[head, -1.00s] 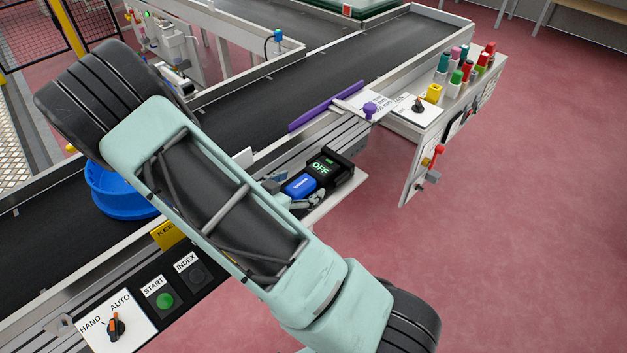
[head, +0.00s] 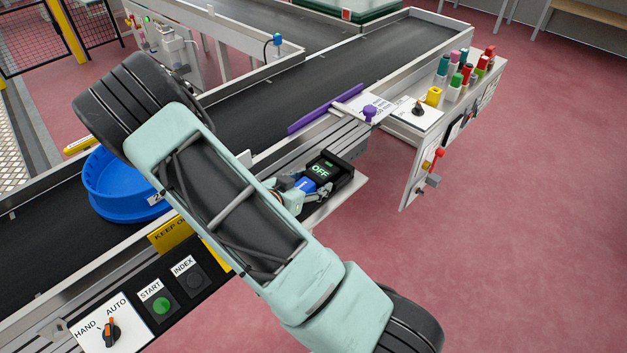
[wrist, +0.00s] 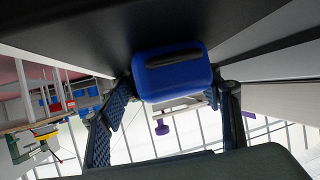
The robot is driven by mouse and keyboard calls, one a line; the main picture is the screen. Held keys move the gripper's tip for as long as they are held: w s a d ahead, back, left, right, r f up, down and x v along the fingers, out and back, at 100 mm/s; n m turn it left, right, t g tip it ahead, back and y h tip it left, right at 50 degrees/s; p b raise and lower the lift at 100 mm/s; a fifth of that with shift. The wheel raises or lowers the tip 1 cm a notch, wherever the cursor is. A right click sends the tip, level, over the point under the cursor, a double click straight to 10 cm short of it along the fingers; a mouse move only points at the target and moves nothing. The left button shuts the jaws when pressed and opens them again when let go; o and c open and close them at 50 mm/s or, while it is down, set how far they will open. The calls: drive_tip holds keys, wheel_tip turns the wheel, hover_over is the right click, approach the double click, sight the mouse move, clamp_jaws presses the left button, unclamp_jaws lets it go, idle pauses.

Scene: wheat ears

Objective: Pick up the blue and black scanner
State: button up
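The blue and black scanner shows in the head view with a blue body (head: 304,185) and a black end (head: 331,170) whose screen reads OFF in green. It lies on a small white shelf beside the conveyor. In the wrist view its rounded blue end (wrist: 172,76) with a dark strip faces me. My gripper (head: 306,196) is at the blue end, partly hidden behind my arm. In the wrist view my gripper (wrist: 176,88) has its fingers spread, one on either side of the blue end. A gap shows on the right; contact on the left is unclear.
The black conveyor belt (head: 262,116) runs behind the scanner, with a blue round tub (head: 112,188) on it. A purple bar (head: 326,110) lies along its edge. The red floor is open.

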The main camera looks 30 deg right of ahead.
sight(310, 180)
drive_tip(key=c, duration=0.9)
drive_tip(key=shift+r, duration=0.15)
drive_tip(key=shift+r, duration=0.2)
wheel_tip(310, 180, up, 3)
drive_tip(key=shift+s+a+r+p, duration=0.1)
drive_tip(key=shift+a+r+p, duration=0.05)
drive_tip(key=shift+p, duration=0.45)
drive_tip(key=s+a+r, duration=0.1)
drive_tip(key=s+r+p, duration=0.1)
drive_tip(key=r, duration=0.1)
drive_tip(key=s+a+r+p, duration=0.1)
drive_tip(key=r, duration=0.1)
drive_tip(key=shift+s+a+r, duration=0.2)
drive_tip(key=shift+s+a, duration=0.05)
drive_tip(key=shift+a, duration=0.1)
drive_tip(key=shift+c, duration=0.7)
drive_tip(key=s+a+r+p, duration=0.1)
drive_tip(key=s+a+r, duration=0.2)
drive_tip(key=s+a, duration=0.2)
drive_tip(key=shift+s+a+r+p, duration=0.25)
drive_tip(key=shift+s+r+p, duration=0.15)
drive_tip(key=shift+s, duration=0.85)
